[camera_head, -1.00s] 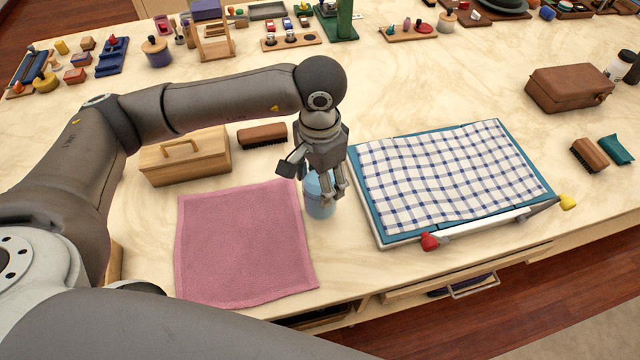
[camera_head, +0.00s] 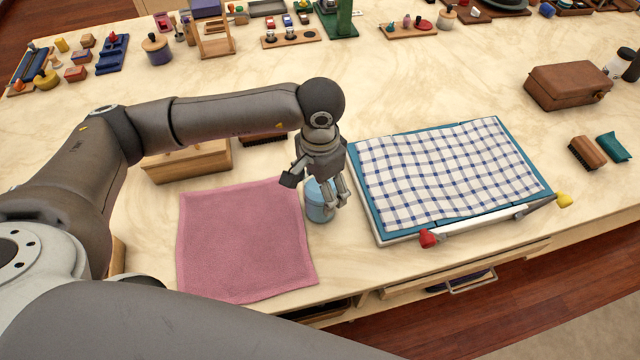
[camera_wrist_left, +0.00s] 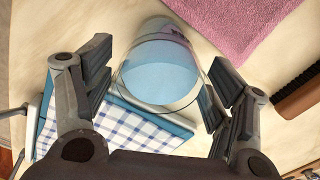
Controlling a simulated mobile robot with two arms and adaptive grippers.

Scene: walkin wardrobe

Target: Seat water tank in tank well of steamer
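The water tank (camera_head: 318,205), a light blue see-through cup-like vessel, stands on the table between the pink cloth and the checked cloth. My left gripper (camera_head: 325,190) points down at it, with its fingers around its upper part. In the left wrist view, the tank (camera_wrist_left: 160,75) lies between the two open fingers. A gap shows at the left finger; the right finger is close to the tank's side, and I cannot tell if it touches. I cannot make out the steamer or its tank well. My right gripper is not in view.
The pink cloth (camera_head: 245,240) lies left of the tank. A board with a checked cloth (camera_head: 450,170) lies close on its right. A wooden box (camera_head: 188,160) and a brush (camera_head: 262,138) are behind. The table's front edge is near; the table beyond is largely clear.

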